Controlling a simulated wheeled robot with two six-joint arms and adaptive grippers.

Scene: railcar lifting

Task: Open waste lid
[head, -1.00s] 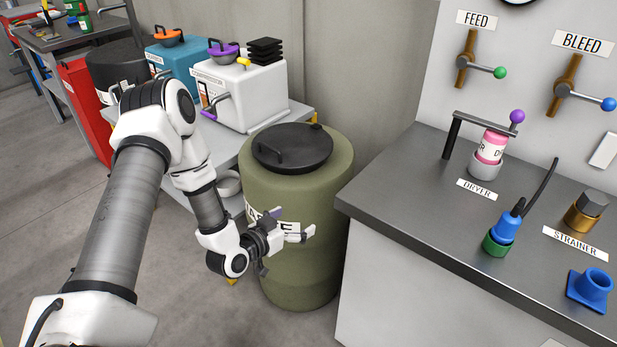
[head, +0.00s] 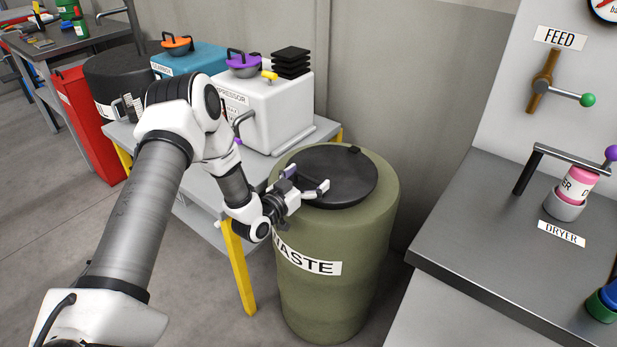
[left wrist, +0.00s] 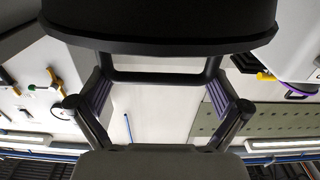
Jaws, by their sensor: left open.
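The olive green waste barrel (head: 335,270) carries a white WASTE label and stands between the side table and the grey counter. Its round black lid (head: 350,180) lies shut on top. My left gripper (head: 308,187) is open at the lid's near left edge, in front of the lid's handle. In the left wrist view the dark lid (left wrist: 160,22) fills the top, and its black bar handle (left wrist: 155,77) spans the space between the open fingers of my left gripper (left wrist: 160,98). I cannot tell whether the fingers touch the handle. My right gripper is not in view.
A side table (head: 200,185) with a white compressor box (head: 270,110) and a blue box (head: 190,65) stands left of the barrel. The grey counter (head: 480,235) with the dryer (head: 568,195) stands to the right. The wall is close behind.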

